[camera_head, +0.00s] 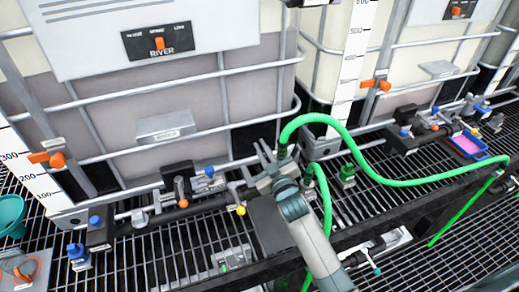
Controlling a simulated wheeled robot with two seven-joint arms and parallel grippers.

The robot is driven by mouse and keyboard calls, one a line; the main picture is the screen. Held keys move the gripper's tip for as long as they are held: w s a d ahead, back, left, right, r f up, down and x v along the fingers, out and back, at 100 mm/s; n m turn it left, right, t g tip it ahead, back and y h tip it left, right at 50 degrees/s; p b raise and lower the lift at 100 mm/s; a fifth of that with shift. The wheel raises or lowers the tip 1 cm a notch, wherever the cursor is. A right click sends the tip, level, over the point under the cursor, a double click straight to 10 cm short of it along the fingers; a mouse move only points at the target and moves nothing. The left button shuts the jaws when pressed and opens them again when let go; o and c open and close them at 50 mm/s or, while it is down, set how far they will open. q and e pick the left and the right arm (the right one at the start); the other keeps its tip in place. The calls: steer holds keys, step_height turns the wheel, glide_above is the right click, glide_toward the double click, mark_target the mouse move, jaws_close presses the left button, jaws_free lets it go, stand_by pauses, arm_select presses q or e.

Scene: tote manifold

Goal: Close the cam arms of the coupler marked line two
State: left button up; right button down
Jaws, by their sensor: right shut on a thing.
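My right gripper (265,160) is in the middle of the view, its arm coming up from the bottom. It is shut at a green hose's end coupler (282,152), in front of the left tote. Which part of the coupler it grips is too small to tell, and the cam arms are not clear. A second green hose has its coupler (308,180) just to the right. A green capped fitting (347,176) stands further right. No line-two marking is readable. My left gripper is not in view.
A black manifold pipe with valves (180,190) runs below the totes, over a dark grating (180,255). The green hose (400,180) arches right across the rail. A pink-filled blue tray (468,146) sits at right, a teal funnel (10,215) at far left.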

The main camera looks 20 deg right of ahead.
steer(key=shift+d+m, duration=0.2)
steer(key=shift+m, duration=0.3)
steer(key=c, duration=1.9)
jaws_free()
steer(key=shift+o, duration=0.2)
